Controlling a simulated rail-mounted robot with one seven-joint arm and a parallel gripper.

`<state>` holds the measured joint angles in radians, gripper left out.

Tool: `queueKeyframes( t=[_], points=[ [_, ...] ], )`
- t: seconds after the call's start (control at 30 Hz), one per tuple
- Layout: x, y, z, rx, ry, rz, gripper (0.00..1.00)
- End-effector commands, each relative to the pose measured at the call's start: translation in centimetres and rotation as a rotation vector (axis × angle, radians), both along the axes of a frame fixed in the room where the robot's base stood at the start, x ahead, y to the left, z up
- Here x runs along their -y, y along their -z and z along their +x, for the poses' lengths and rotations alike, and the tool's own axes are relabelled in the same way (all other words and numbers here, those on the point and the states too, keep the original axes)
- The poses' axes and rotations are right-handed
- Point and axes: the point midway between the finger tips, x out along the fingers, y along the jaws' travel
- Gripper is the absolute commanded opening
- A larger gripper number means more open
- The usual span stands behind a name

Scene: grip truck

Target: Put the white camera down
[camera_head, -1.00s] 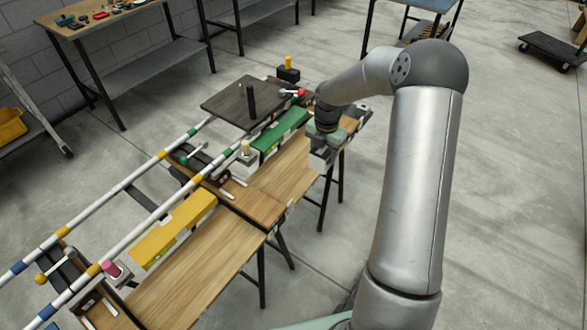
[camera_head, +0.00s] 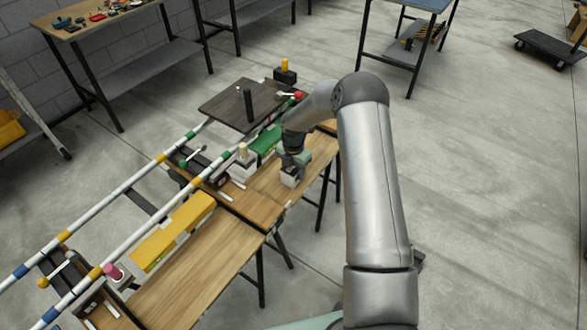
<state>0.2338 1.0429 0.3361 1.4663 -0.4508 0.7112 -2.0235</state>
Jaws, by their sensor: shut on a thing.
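The white camera (camera_head: 289,180) shows as a small pale box with dark parts, at the wooden bench top (camera_head: 320,155) right of the rails. My gripper (camera_head: 292,167) points down from above and is shut on the camera. The fingers are small and partly hidden by the wrist and the camera. The camera is over or on the wood. I cannot tell whether its underside touches the top.
Striped rails (camera_head: 130,230) and a dark platform (camera_head: 228,103) with an upright post stand to the left. The near bench top (camera_head: 200,265) is bare.

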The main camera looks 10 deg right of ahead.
Motion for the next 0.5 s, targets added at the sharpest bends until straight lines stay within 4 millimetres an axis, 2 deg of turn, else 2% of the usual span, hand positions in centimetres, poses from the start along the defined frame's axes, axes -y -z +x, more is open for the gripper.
queueKeyframes(
  t=[0.33, 0.37, 0.4, 0.43, 0.5],
  points=[
    [0.0, 0.28, 0.12, 0.004, 0.0, -0.001, 0.29],
    [0.0, 0.36, 0.06, 0.001, 0.0, 0.0, 0.54],
    [0.01, 0.25, 0.05, 0.001, 0.0, 0.0, 0.65],
    [0.01, 0.25, 0.05, 0.001, 0.0, 0.0, 0.73],
    [0.02, 0.25, 0.04, 0.001, 0.0, 0.0, 0.73]
  ],
)
